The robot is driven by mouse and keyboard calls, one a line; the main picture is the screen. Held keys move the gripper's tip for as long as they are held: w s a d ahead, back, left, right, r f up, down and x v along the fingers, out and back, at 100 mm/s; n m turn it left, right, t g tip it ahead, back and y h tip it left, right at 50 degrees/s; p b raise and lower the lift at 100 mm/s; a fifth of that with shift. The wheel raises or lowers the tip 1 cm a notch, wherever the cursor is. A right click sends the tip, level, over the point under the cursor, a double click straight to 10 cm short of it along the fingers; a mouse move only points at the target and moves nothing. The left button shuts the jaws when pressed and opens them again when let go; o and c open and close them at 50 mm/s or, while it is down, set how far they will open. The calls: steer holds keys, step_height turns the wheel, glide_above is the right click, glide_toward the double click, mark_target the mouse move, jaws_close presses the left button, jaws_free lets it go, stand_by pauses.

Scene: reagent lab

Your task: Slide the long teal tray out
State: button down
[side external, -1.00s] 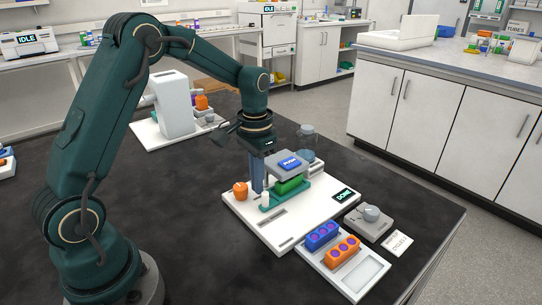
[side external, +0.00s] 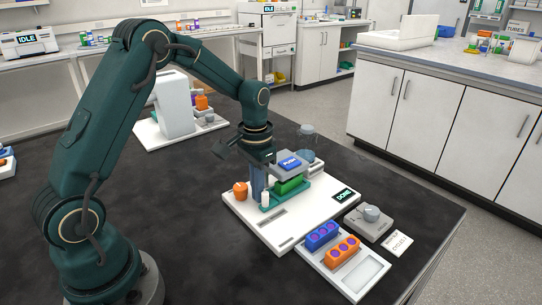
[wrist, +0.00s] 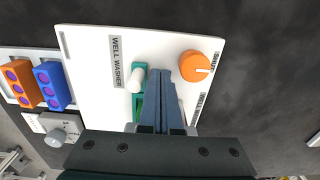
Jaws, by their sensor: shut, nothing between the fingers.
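The long teal tray (side external: 297,197) lies in the white well washer (side external: 235,207), under a grey head with a blue PUSH button (side external: 289,162). A green block (side external: 288,185) sits on it below the head. A white upright peg (side external: 265,199) stands at the tray's near end; it also shows in the wrist view (wrist: 136,78). My gripper (side external: 258,192) is shut and empty, pointing down beside the peg. In the wrist view, its fingers (wrist: 157,78) cover part of the tray (wrist: 139,100). Whether they touch the tray or peg I cannot tell.
An orange knob (side external: 240,189) stands close left of my fingers. A DONE display (side external: 343,195) is on the washer's right. Blue (side external: 322,236) and orange (side external: 343,249) racks sit on a white tray in front.

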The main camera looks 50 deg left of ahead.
mark_target(267, 194)
steer(key=shift+d, duration=1.75)
steer(key=shift+d, duration=1.8)
steer(key=shift+d, duration=0.65)
steer(key=shift+a, duration=0.1)
